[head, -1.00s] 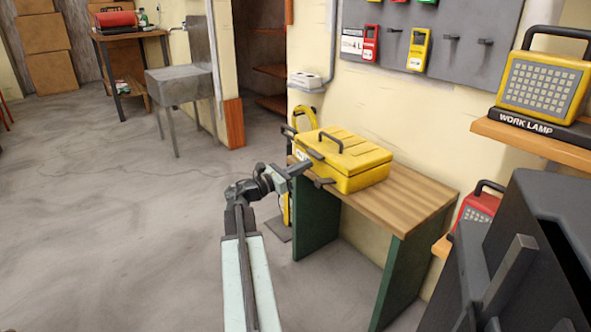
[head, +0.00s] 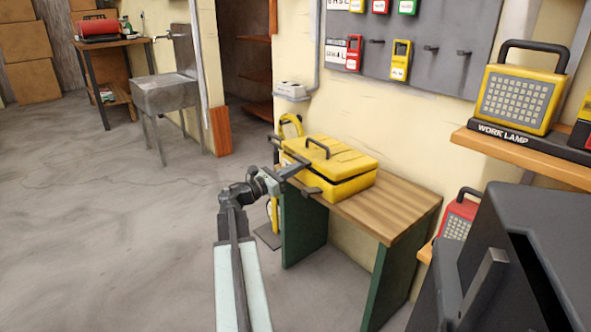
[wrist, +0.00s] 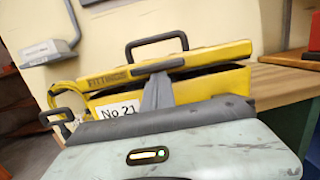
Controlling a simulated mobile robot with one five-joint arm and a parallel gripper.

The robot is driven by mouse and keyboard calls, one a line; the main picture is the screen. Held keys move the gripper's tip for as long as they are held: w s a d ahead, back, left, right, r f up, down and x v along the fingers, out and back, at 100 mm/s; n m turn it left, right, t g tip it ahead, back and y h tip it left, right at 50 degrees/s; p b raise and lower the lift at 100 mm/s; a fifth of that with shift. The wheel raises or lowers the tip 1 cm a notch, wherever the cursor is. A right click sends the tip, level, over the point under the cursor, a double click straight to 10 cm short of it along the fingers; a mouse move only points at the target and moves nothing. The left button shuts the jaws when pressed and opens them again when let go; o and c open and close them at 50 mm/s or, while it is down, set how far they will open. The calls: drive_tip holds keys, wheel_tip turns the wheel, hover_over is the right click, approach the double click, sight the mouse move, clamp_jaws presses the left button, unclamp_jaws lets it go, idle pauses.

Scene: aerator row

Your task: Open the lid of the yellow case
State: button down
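The yellow case (head: 350,187) stands on the wooden bench. Its lid (head: 340,154), with a black carry handle on top, is slightly raised, and a dark gap shows below it. In the wrist view the lid edge (wrist: 205,58) reads "FITTINGS", above a dark opening and a "No 21" label on the case front (wrist: 118,108). My gripper (head: 296,169) is at the front of the case. In the wrist view a grey finger (wrist: 157,93) reaches up to the lid's front edge. Only one finger shows clearly, so its opening cannot be told.
The wooden bench (head: 395,205) has free room right of the case. A grey tool board (head: 440,45) hangs on the wall. A shelf with a work lamp (head: 517,88) is at right. A sink (head: 163,92) stands at back left. Open floor lies left.

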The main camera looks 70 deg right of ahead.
sight(297, 159)
drive_tip(key=shift+r, duration=0.1)
wheel_tip(297, 159, up, 3)
drive_tip(key=p, duration=0.2)
drive_tip(key=shift+s+d+p, duration=0.1)
drive_tip(key=shift+d+p, duration=0.05)
drive_tip(key=shift+p, duration=0.25)
drive_tip(key=r+p, duration=0.3)
drive_tip(key=shift+s+d, duration=0.3)
drive_tip(key=shift+d, duration=0.05)
drive_tip(key=shift+f, duration=0.1)
